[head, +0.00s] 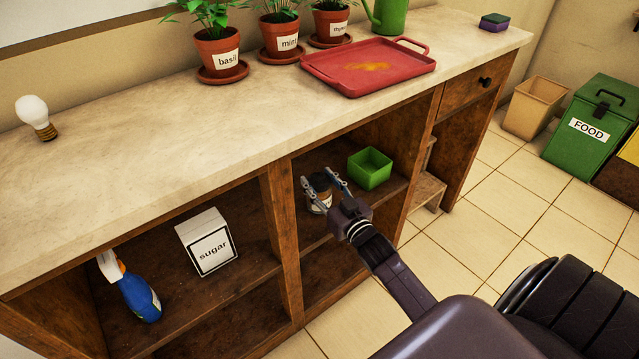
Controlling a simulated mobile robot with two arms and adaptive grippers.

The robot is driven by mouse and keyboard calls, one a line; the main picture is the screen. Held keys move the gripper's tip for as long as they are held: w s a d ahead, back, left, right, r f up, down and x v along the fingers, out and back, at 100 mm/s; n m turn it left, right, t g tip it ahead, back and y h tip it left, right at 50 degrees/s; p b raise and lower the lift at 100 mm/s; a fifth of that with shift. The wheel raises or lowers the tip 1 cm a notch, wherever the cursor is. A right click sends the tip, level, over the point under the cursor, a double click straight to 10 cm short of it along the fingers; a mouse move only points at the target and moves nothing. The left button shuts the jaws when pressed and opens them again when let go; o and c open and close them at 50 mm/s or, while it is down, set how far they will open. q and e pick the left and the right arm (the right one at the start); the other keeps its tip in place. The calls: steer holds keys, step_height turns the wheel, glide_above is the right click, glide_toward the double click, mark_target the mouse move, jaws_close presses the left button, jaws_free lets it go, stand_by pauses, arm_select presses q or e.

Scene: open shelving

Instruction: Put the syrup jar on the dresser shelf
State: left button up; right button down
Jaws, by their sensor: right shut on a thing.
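The syrup jar (320,195), a small dark jar with a pale label, is in the right-hand open compartment of the wooden dresser (282,240). My right gripper (322,184) reaches in from the lower right and is shut on the jar, one finger on each side. The jar looks roughly upright, at or just above the shelf board (312,228); I cannot tell whether it touches. The gripper partly hides the jar. My left gripper is not in view.
A green open box (370,168) stands just right of the jar. A wooden divider separates the left compartment, with a sugar box (207,241) and blue spray bottle (138,290). The countertop above holds a red tray (350,75), potted herbs (218,52) and a bulb (35,114).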

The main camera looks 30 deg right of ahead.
steer(key=shift+r, duration=0.2)
steer(key=shift+f, duration=0.15)
steer(key=c, duration=1.1)
jaws_free()
